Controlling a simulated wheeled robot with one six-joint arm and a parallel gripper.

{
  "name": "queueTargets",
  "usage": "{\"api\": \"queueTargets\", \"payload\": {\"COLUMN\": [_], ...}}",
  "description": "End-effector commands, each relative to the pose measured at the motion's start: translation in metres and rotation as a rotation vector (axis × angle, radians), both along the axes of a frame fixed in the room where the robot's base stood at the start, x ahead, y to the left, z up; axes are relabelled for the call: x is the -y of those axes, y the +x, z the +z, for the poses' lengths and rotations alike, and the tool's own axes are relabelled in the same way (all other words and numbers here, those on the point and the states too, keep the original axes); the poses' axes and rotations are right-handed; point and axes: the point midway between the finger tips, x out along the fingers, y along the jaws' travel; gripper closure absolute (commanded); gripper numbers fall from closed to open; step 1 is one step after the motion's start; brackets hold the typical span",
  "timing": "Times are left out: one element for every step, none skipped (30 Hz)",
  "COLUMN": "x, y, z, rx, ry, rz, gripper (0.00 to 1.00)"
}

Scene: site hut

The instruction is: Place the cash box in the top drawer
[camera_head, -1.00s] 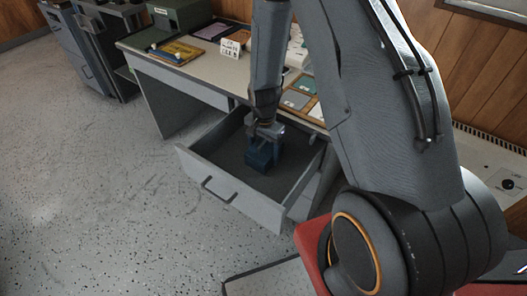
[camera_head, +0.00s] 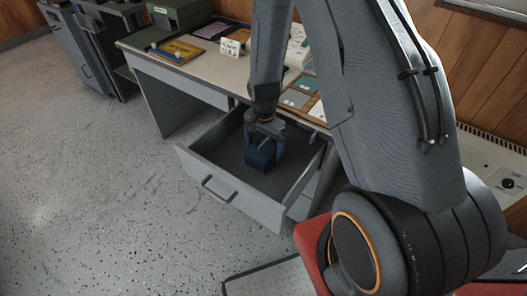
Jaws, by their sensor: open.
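The cash box (camera_head: 260,157) is a small dark blue box inside the pulled-out top drawer (camera_head: 222,190) of the grey desk. It appears to rest on the drawer floor toward the right side. My gripper (camera_head: 265,143) is directly above and around the box, pointing down, with its fingers apart. The fingers partly hide the box's top and sides. I cannot tell whether either finger touches it.
A green box (camera_head: 179,14) stands at the back left. A red surface (camera_head: 309,239) is near my arm's base. Floor at left is clear.

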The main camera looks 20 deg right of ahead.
Motion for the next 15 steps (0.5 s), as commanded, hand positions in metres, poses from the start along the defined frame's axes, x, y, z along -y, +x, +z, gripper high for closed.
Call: {"api": "queueTargets", "payload": {"x": [0.000, 0.000, 0.000, 0.000, 0.000, 0.000, 0.000, 0.000, 0.000, 0.000, 0.000, 0.000, 0.000, 0.000, 0.000], "y": [0.001, 0.002, 0.002, 0.002, 0.002, 0.002, 0.002, 0.002, 0.002, 0.002, 0.001, 0.001, 0.001, 0.001, 0.001], "z": [0.008, 0.014, 0.021, 0.027, 0.032, 0.040, 0.045, 0.051, 0.058, 0.064, 0.069, 0.075, 0.080, 0.084, 0.089], "rx": [0.004, 0.004, 0.005, 0.005, 0.004, 0.005, 0.005, 0.005, 0.005, 0.005, 0.004, 0.004, 0.004, 0.003, 0.004], "ry": [0.000, 0.000, 0.000, 0.000, -0.001, 0.000, 0.000, 0.000, 0.000, 0.000, 0.000, -0.001, -0.001, 0.000, 0.000], "rz": [0.000, 0.000, 0.000, 0.000, 0.000, 0.000, 0.000, 0.000, 0.000, 0.000, 0.000, 0.000, 0.000, 0.000, 0.000], "gripper": [0.11, 0.11, 0.11, 0.11, 0.11, 0.11, 0.11, 0.11, 0.11, 0.11, 0.11, 0.11, 0.11, 0.11, 0.11]}}
